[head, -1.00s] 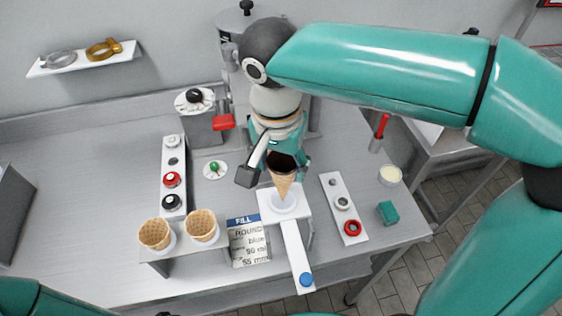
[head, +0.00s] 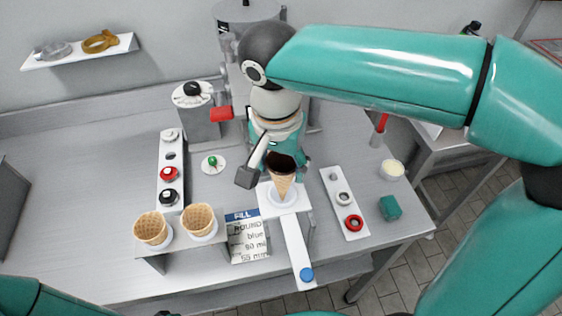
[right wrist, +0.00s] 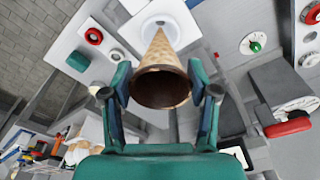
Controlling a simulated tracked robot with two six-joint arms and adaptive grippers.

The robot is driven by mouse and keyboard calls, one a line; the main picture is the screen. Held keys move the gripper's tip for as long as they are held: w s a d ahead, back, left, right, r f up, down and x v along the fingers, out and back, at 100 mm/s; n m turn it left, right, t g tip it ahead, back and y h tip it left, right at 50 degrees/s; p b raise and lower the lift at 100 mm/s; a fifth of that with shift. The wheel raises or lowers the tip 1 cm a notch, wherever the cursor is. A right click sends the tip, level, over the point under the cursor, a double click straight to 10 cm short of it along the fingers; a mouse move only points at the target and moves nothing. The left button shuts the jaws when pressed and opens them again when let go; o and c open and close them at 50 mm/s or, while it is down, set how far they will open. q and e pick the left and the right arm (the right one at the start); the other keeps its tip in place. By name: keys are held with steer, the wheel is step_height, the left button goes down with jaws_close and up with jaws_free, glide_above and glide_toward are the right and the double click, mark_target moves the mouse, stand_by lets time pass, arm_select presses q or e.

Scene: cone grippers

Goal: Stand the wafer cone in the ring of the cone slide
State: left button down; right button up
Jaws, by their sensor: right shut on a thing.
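The wafer cone (head: 283,186) has a dark brown rim and points tip down. My right gripper (head: 277,168) is shut on its upper part; in the right wrist view the fingers (right wrist: 160,93) flank the cone's wide mouth. The cone slide (head: 296,240) is a white stand with a long white tongue and a blue knob. Its pale ring (head: 272,197) lies right under the cone. The cone's tip overlaps the ring in both views; I cannot tell how deep it sits. My left gripper is out of view.
Two plain wafer cones stand in a rack (head: 155,250) at front left, beside a FILL card (head: 246,240). A strip with red and black knobs (head: 170,173) is behind them. Right of the slide are a strip with rings (head: 344,205) and a teal block (head: 390,208).

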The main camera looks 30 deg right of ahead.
mark_target(281, 187)
steer(key=shift+f+b, duration=2.8)
steer(key=shift+f, duration=0.65)
steer(key=o, duration=0.8)
steer(key=shift+r, duration=0.1)
steer(key=r, duration=0.7)
steer(key=a+r, duration=0.1)
steer(key=r, duration=0.2)
steer(key=shift+s+r, duration=0.15)
steer(key=shift+s, duration=0.2)
steer(key=shift+s+r, duration=0.1)
steer(key=shift+r, duration=0.6)
